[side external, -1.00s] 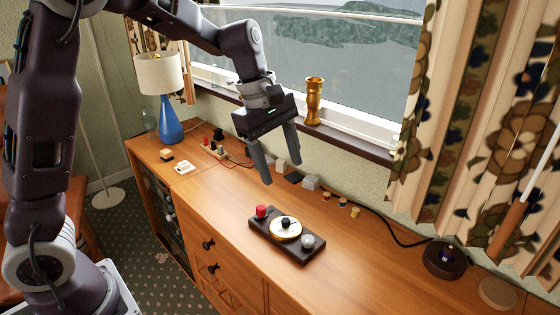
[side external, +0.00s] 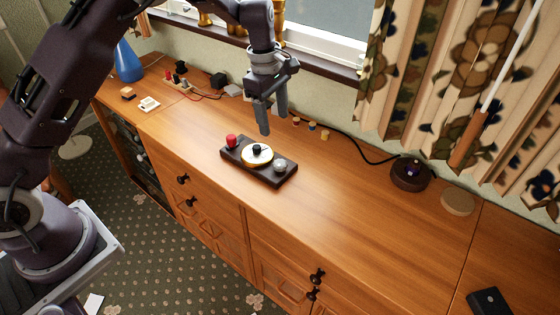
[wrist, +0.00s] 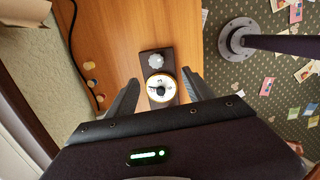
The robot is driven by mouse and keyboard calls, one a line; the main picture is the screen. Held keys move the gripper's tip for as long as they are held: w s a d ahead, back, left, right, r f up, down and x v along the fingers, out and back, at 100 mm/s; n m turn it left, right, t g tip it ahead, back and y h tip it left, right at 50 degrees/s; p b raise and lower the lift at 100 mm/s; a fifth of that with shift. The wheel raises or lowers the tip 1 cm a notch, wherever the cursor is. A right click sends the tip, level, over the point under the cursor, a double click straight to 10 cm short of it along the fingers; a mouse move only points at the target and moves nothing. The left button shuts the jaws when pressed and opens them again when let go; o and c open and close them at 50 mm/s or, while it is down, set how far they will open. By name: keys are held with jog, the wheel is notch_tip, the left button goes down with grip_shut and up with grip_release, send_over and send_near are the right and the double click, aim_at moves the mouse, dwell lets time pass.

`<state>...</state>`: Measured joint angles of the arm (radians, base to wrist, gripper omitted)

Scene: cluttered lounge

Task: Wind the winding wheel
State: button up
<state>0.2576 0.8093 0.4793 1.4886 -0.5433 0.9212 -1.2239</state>
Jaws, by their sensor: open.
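The winding wheel (side external: 257,158) is a pale disc with a gold rim and a black knob, set in the middle of a dark rectangular base (side external: 230,157) on the wooden cabinet. A red knob (side external: 232,141) stands at the left end of the base and a clear or silvery knob (side external: 280,166) at the right end. My gripper (side external: 272,123) points down, open and empty, above the far side of the base. In the wrist view, the wheel (wrist: 166,95) shows between the spread fingers, partly hidden by my gripper body; the silvery knob (wrist: 156,61) is just beyond.
Several small spools (side external: 311,126) and a black cable lie along the wall. A dark round device (side external: 411,174) and a tan disc (side external: 458,202) stand to the right. A blue lamp base (side external: 128,61) is at the left. The cabinet top right of the base is clear.

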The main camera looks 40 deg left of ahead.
aim_at(280, 163)
jog(key=shift+n+g+y, duration=0.3)
jog(key=shift+g+y, duration=0.1)
jog(key=shift+y, duration=0.1)
jog(key=f, duration=0.5)
jog(key=w+f, duration=0.1)
jog(key=f, duration=0.5)
jog(key=w+f, duration=0.1)
jog(key=f, duration=0.4)
jog(key=shift+w+f, duration=0.2)
jog(key=shift+f, duration=0.2)
grip_shut()
